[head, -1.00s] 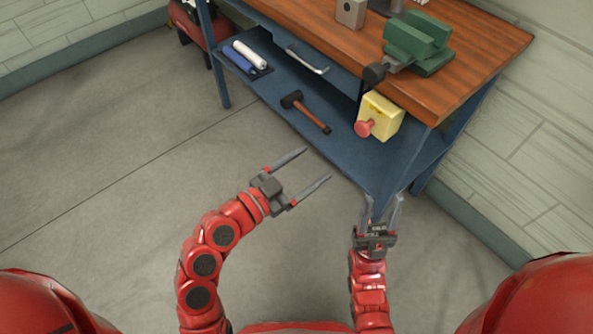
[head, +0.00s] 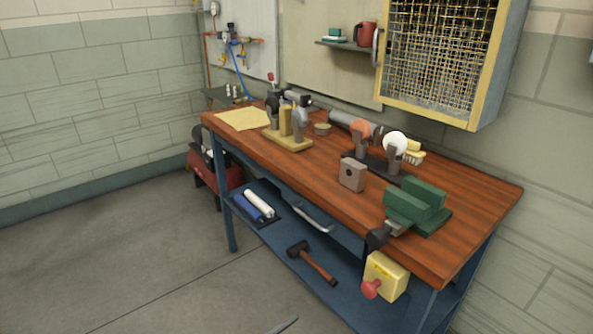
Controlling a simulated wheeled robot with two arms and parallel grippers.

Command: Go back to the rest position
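Only a thin grey fingertip at the bottom edge shows of my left gripper (head: 283,326). It is over the floor, in front of the workbench and apart from it. Its other finger and its arm are out of view, so I cannot tell its opening. My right gripper is not in view.
A wooden-topped blue workbench (head: 330,183) stands ahead, with a green vise (head: 416,208) at its near right corner. A mallet (head: 312,264) lies on its lower shelf, and a yellow box with a red button (head: 384,277) is at its front. The floor (head: 130,262) at left is clear.

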